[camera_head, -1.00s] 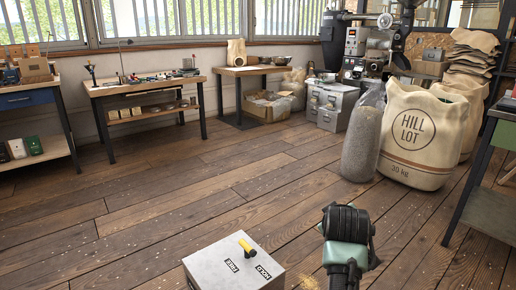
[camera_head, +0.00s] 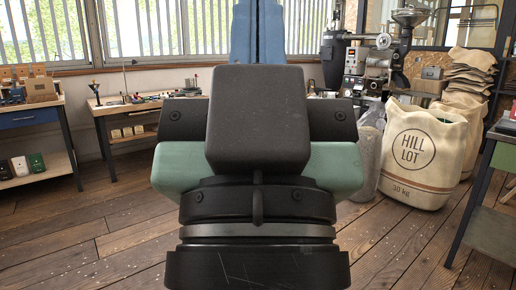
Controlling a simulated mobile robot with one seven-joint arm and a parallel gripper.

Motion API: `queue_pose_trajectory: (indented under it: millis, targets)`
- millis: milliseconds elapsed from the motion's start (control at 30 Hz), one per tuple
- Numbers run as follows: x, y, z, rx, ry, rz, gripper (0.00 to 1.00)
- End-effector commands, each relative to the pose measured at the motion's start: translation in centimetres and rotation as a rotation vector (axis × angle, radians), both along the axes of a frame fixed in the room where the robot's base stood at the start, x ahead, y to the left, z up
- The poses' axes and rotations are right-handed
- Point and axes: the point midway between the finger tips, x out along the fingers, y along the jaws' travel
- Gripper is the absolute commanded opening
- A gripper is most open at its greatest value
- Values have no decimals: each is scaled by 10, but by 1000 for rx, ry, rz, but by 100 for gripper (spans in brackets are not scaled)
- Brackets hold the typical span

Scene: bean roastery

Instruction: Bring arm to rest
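My gripper (camera_head: 257,30) stands large in the middle of the head view, pointing up. Its wrist is black with pale green sides, and a black block covers its centre.
A workbench with small tools (camera_head: 118,104) stands behind at the left, and a blue-fronted bench (camera_head: 30,118) at far left. A Hill Lot sack (camera_head: 422,165) stands on the right, near a green-edged table (camera_head: 503,150). Plank floor (camera_head: 60,235) is clear at left.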

Motion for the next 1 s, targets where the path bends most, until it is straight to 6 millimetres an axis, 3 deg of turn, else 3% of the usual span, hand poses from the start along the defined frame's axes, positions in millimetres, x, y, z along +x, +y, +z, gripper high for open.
queue_pose_trajectory:
  millis: [33,800,1000]
  targets:
    - [0,0,28,-1,0,-1,0]
    - [1,0,261,-3,4,-1,0]
    - [1,0,307,-3,4,-1,0]
